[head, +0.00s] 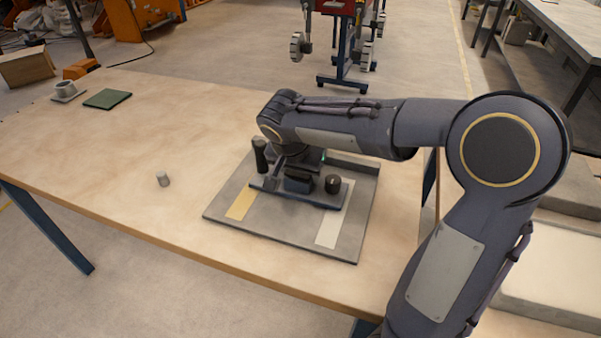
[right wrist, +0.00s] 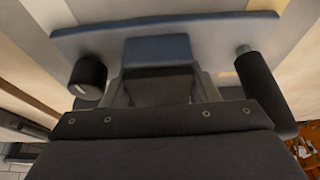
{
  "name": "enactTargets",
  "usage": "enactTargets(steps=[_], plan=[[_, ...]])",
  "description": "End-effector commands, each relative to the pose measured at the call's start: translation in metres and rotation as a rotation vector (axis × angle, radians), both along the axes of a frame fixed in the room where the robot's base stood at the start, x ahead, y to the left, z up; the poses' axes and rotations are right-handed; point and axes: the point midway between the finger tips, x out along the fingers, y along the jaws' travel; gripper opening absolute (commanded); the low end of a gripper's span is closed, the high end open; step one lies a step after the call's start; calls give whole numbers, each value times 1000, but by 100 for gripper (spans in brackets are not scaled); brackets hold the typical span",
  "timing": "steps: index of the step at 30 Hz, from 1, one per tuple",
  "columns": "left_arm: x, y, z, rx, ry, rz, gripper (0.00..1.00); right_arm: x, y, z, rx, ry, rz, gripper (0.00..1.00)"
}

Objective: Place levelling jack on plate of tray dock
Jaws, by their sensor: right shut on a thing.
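A blue-grey bar-shaped piece (head: 328,196) is over the grey board (head: 280,236), which I take for the tray dock. It carries a dark block (head: 298,184), a black knob (head: 333,184) and a black upright grip (head: 260,155). My right gripper (head: 286,178) is shut on the block, reaching down from above. The right wrist view shows the block (right wrist: 158,60) between the fingers, the knob (right wrist: 88,75) left and the grip (right wrist: 262,85) right. I cannot tell whether the piece touches the board. A small grey cylinder (head: 162,179) stands on the table; I cannot tell which is the levelling jack. My left gripper is out of view.
The board has a yellow strip (head: 242,205) and a white strip (head: 329,227). A green square (head: 107,99) and a cup (head: 64,88) on a small base are at the far left. The wooden table (head: 120,190) is clear around the cylinder. My right arm covers the board's back.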

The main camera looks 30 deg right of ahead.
Motion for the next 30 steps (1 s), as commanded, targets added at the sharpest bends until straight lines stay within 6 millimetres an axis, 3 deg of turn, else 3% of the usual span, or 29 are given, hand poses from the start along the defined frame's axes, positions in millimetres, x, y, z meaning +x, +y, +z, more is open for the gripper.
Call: enactTargets(steps=[9, 10, 14, 24, 30], plan=[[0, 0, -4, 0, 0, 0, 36, 1, 0, -3, 0, -3, 0, 14], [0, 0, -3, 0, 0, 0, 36, 0, 0, -2, 0, 0, -1, 58], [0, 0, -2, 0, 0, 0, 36, 0, 0, -2, 0, 0, 0, 75], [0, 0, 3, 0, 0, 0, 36, 0, 1, 5, 0, -2, -1, 76], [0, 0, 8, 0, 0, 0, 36, -8, 11, 37, 1, -6, 2, 76]])
